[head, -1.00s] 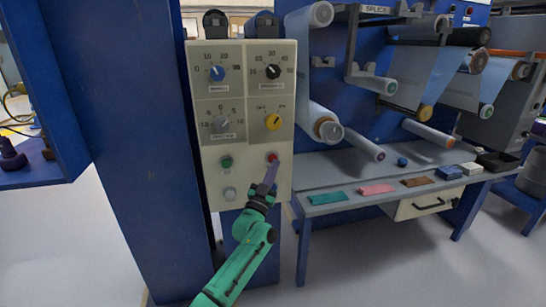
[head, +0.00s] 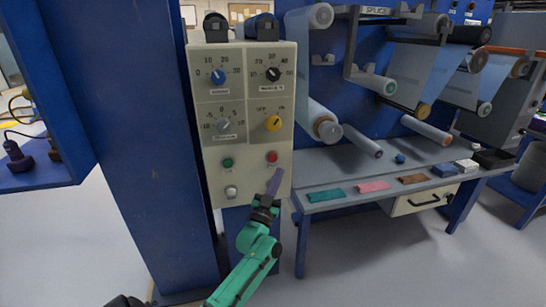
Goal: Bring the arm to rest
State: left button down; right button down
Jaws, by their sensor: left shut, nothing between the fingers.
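My left arm is green and comes up from the bottom of the head view. The fingertips are in front of the lower right of the beige control panel (head: 240,185), just below the red button (head: 272,157). They look apart from the button. My right gripper is not in view.
A blue post (head: 135,150) stands left. A bench (head: 318,168) with coloured pads and film rollers is right.

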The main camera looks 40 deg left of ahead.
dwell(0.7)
